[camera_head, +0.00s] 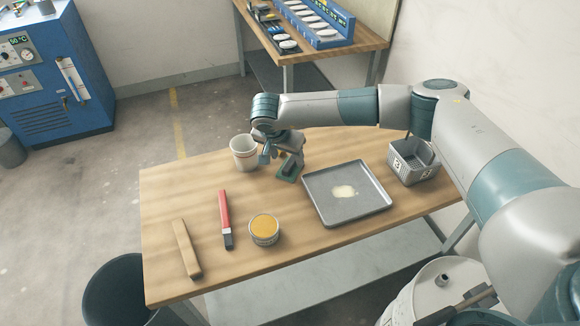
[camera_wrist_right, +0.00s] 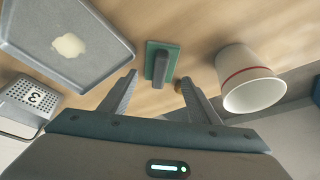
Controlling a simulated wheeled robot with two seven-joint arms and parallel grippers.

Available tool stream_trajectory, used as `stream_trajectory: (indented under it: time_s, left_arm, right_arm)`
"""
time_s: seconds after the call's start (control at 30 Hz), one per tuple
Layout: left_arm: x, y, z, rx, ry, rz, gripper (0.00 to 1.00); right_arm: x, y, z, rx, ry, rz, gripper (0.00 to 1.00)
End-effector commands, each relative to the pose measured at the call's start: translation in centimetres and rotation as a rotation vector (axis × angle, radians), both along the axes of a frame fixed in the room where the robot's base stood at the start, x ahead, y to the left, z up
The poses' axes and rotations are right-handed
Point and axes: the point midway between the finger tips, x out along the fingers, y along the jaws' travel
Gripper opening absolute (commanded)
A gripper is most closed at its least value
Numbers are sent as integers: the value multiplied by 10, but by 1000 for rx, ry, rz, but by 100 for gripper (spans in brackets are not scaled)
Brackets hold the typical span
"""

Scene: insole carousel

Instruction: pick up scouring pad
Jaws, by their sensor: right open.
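The scouring pad (camera_head: 287,178) is a green block with a dark grey grip on top. It lies on the wooden table between the white cup and the grey tray. It also shows in the right wrist view (camera_wrist_right: 174,58), just beyond the fingertips. My right gripper (camera_head: 281,157) is over the pad, pointing down, and partly covers it in the head view. In the wrist view my right gripper (camera_wrist_right: 158,82) is open and empty, its two fingers apart with the pad's grip lying ahead of the gap. My left gripper is not in view.
A white cup (camera_head: 243,152) stands close left of the pad. The grey tray (camera_head: 318,205) with a pale smear lies to the right, with a perforated basket (camera_head: 408,170) beyond. A yellow-topped tin (camera_head: 264,230), red-handled tool (camera_head: 225,210) and wooden bar (camera_head: 187,250) lie nearer the front.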

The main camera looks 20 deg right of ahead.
Motion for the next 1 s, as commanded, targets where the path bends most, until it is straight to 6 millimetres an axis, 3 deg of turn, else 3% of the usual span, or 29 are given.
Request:
stream_trajectory:
  time_s: [0.33,0.53,1.0]
  left_arm:
    - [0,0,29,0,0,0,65]
    - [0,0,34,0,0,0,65]
    - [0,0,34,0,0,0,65]
  right_arm:
    - [4,-5,-26,-1,4,0,56]
    - [10,-10,-44,0,0,-1,56]
    - [11,-11,-48,0,0,0,56]
